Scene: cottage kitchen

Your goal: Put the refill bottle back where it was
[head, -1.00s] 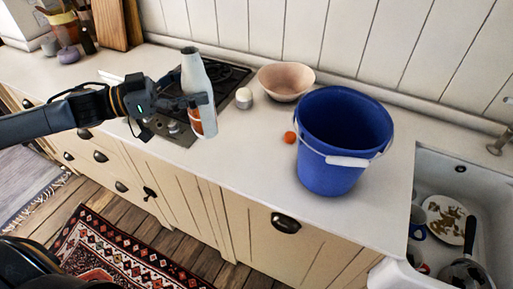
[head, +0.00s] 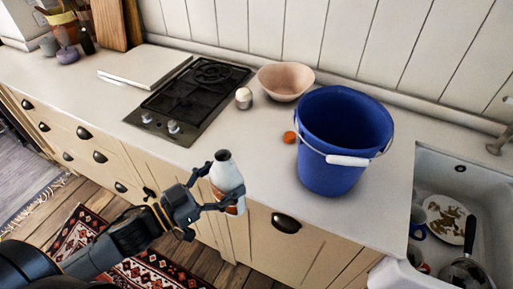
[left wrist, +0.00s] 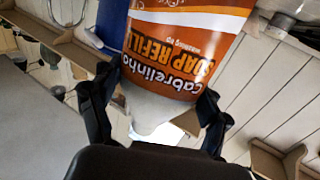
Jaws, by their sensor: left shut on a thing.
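The refill bottle (head: 228,178) has a white upper part and an orange-brown label. My left gripper (head: 221,190) is shut on it, with one finger on each side. In the head view the bottle overlaps the counter's front edge, its narrow top up and its lower end seen against the cabinet front. I cannot tell its exact height above the counter. In the left wrist view the label of the bottle (left wrist: 185,45) reads "SOAP REFILL" upside down, between the two fingers (left wrist: 155,105). My right gripper is out of view.
A blue bucket (head: 328,165) stands on the counter (head: 255,165). An orange round thing (head: 289,137), a pink bowl (head: 286,81) and a small white pot (head: 243,99) are near it. The hob (head: 190,98) is left, the sink (head: 432,170) right.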

